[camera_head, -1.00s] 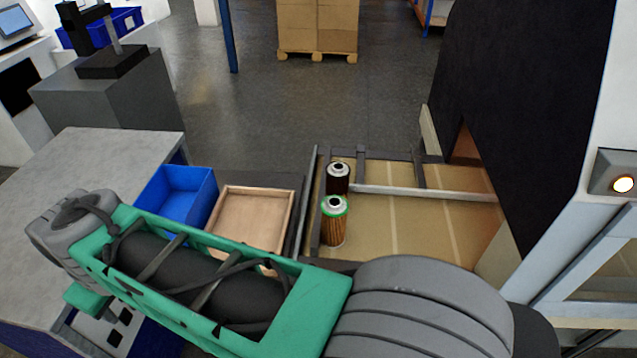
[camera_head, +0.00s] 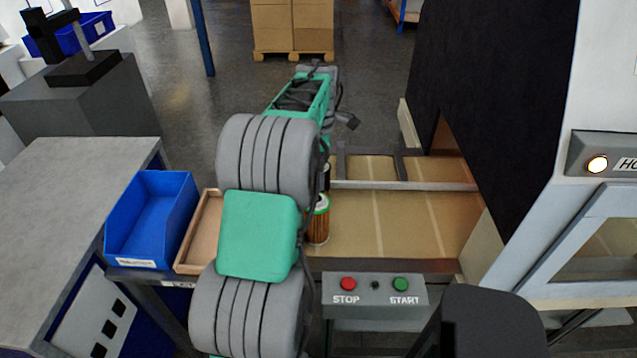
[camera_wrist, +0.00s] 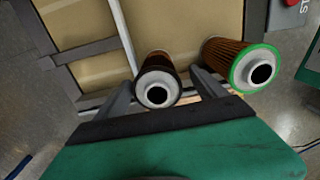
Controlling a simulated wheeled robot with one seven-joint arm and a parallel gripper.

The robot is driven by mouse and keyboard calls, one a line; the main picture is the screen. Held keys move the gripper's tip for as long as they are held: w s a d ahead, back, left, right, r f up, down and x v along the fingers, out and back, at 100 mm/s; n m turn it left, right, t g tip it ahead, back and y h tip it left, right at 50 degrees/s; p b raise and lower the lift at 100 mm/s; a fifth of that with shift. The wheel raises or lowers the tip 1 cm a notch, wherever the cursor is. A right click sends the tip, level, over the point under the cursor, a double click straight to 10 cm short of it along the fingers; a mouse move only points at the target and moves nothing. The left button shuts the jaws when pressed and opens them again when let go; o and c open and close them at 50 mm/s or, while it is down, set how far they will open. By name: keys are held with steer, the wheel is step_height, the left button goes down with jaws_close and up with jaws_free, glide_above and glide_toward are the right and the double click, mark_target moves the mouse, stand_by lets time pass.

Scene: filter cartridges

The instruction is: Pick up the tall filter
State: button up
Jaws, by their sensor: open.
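Two filter cartridges stand upright on the tan conveyor bed. The dark brown filter (camera_wrist: 157,83) has a pale top with a black hole; in the head view only a sliver of it (camera_head: 326,176) shows beside my arm. The green-rimmed filter (camera_head: 318,222) has orange-brown pleats; it is at the right in the wrist view (camera_wrist: 245,62). I cannot tell for sure which is taller. My gripper (camera_wrist: 163,82) is open, with one finger on each side of the dark filter in the wrist view; contact is not clear. The right finger lies between the two filters. My arm hides the gripper in the head view.
A metal rail (camera_head: 405,186) crosses the conveyor beside the filters. A wooden tray (camera_head: 196,235) and a blue bin (camera_head: 150,215) stand left of my arm. A STOP/START panel (camera_head: 375,294) is in front. A dark machine housing (camera_head: 495,110) rises at the right.

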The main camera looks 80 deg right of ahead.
steer(key=f, duration=0.4)
steer(key=shift+w+d+p, duration=0.2)
steer(key=shift+w+p, duration=0.05)
steer(key=shift+p, duration=0.1)
steer(key=shift+c, duration=0.4)
steer(key=c, duration=1.4)
